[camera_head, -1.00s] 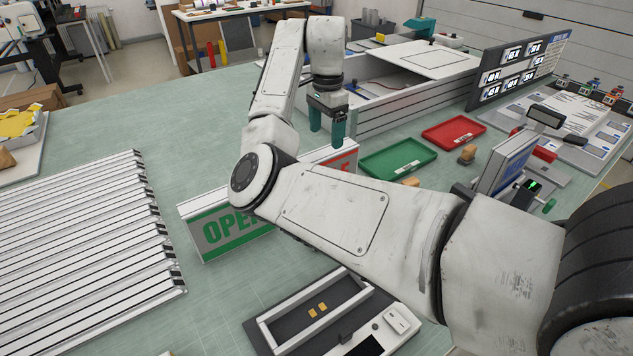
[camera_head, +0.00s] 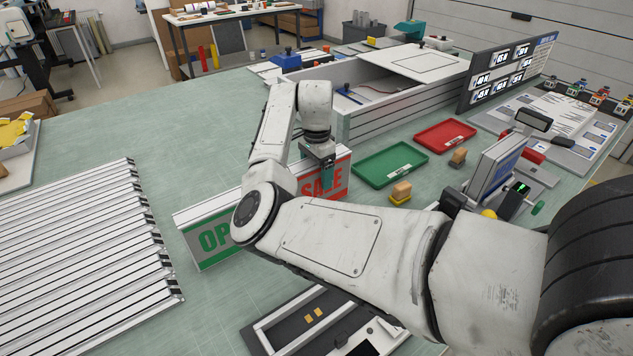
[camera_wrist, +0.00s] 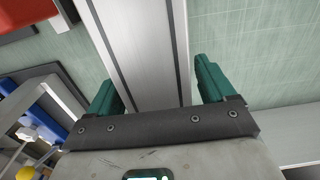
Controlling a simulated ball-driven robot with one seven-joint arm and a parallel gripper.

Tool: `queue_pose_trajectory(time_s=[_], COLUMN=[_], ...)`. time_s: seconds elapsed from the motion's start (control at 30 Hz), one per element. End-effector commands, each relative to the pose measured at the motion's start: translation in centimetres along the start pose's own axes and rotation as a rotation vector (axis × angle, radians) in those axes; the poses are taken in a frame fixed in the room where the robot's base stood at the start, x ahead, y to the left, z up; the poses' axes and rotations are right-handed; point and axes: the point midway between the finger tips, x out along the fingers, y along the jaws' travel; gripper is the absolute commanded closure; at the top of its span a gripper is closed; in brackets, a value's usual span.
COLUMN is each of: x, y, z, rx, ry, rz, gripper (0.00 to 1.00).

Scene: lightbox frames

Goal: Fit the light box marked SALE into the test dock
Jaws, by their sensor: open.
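The light box marked SALE (camera_head: 338,181), white with red lettering, stands upright on the green mat. My gripper (camera_head: 326,176) is over its top edge with the teal fingers pointing down. In the wrist view, my gripper (camera_wrist: 158,88) is open, one finger on each side of a long silver box (camera_wrist: 140,45), with a gap visible at the right finger. A box with green OPEN lettering (camera_head: 213,238) stands to the left; my arm hides where the two meet. The test dock (camera_head: 265,338), with pale rails and two gold pads, lies in front, partly cut off.
A green tray (camera_head: 365,172) and a red tray (camera_head: 443,139) lie behind to the right, with a yellow-based block (camera_head: 400,193) nearby. Ribbed panels (camera_head: 75,250) cover the left. A large open-topped case (camera_head: 375,115) stands at the back. Clear mat lies at back left.

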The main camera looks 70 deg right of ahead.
Motion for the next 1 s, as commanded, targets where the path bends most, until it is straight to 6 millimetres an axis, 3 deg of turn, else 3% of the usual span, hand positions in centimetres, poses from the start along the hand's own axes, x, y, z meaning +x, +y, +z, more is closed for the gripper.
queue_pose_trajectory(time_s=[0.2,1.0], x=[0.1,0.04], y=[0.0,0.02], z=[0.0,-0.03], rx=[0.0,0.001], ry=[0.0,0.0], rz=[0.0,0.0], gripper=[0.17,0.94])
